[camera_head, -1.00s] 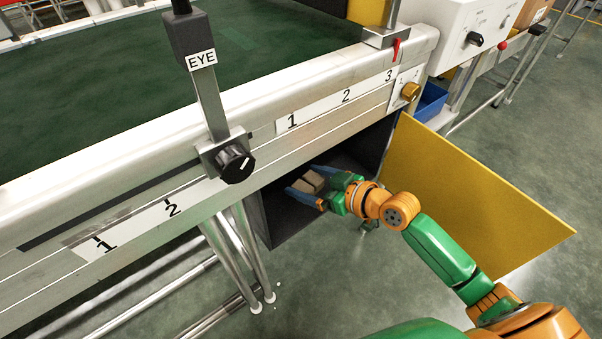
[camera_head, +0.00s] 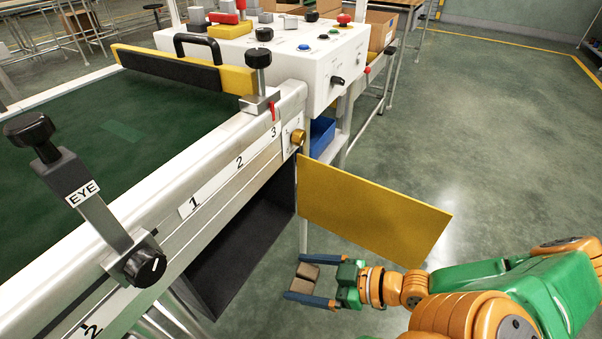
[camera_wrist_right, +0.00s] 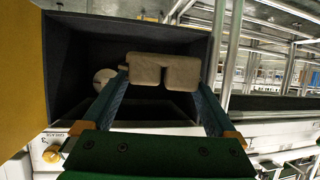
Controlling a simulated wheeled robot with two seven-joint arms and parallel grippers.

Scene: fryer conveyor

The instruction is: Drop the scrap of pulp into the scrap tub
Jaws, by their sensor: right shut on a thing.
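The scrap of pulp (camera_head: 306,271) is a brown-grey, blocky piece with a notch. My right gripper (camera_head: 303,277) is shut on it, one blue finger on each side. It holds the scrap in the air outside the dark compartment. In the right wrist view the scrap (camera_wrist_right: 165,70) lies between the fingertips (camera_wrist_right: 162,82), with the compartment behind it. A blue tub (camera_head: 322,135), perhaps the scrap tub, is partly visible below the white control box; its inside is mostly hidden. My left gripper is not in view.
The dark compartment (camera_head: 245,245) under the conveyor stands open, its yellow door (camera_head: 370,210) swung out between my right gripper and the blue tub. A pale round thing (camera_wrist_right: 105,77) shows inside. The white control box (camera_head: 310,65) stands above the tub. Floor to the right is clear.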

